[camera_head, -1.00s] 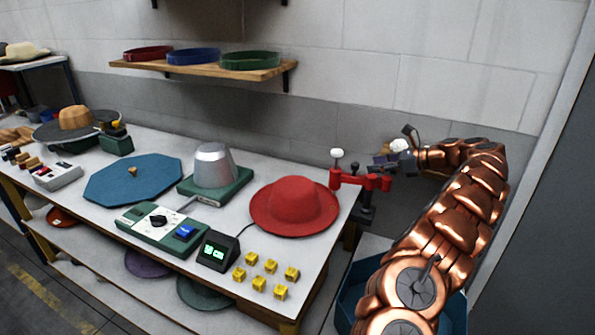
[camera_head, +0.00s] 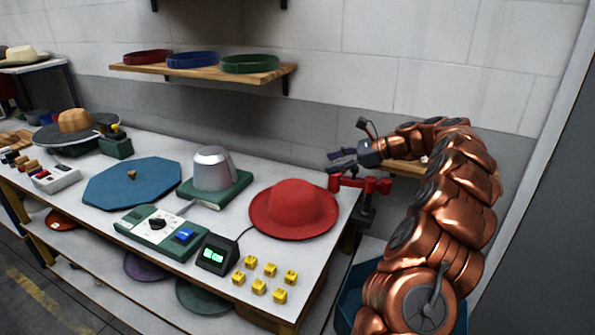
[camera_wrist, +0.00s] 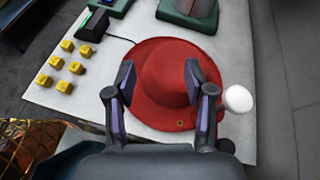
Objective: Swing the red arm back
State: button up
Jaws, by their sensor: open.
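The red arm (camera_head: 368,186) is mounted on a dark post at the table's right edge, to the right of the red hat (camera_head: 294,208). In the head view my gripper (camera_head: 340,162) is above the arm's left end and hides its white knob. In the wrist view the white knob (camera_wrist: 238,99) shows just right of my right finger, outside the jaws. My gripper (camera_wrist: 161,90) is open and empty there, with the red hat (camera_wrist: 165,65) beneath and beyond the fingers. The red bar itself is mostly hidden in the wrist view.
A grey metal hat block (camera_head: 211,168) on a green base stands left of the hat. A control box (camera_head: 158,227), a small display (camera_head: 215,254) and several yellow cubes (camera_head: 258,286) lie along the front. A blue bin (camera_head: 345,298) stands below the table's right end.

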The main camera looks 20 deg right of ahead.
jog(key=s+a+r+n+g, duration=0.1)
jog(key=s+a+n, duration=0.1)
jog(key=a, duration=0.4)
jog(key=s+a+r+n+g, duration=0.1)
jog(key=a+n+g, duration=0.1)
jog(key=a, duration=0.5)
jog(key=shift+s+n, duration=0.35)
jog(key=shift+n, duration=0.15)
jog(key=shift+r, duration=0.1)
jog(key=shift+c, duration=0.2)
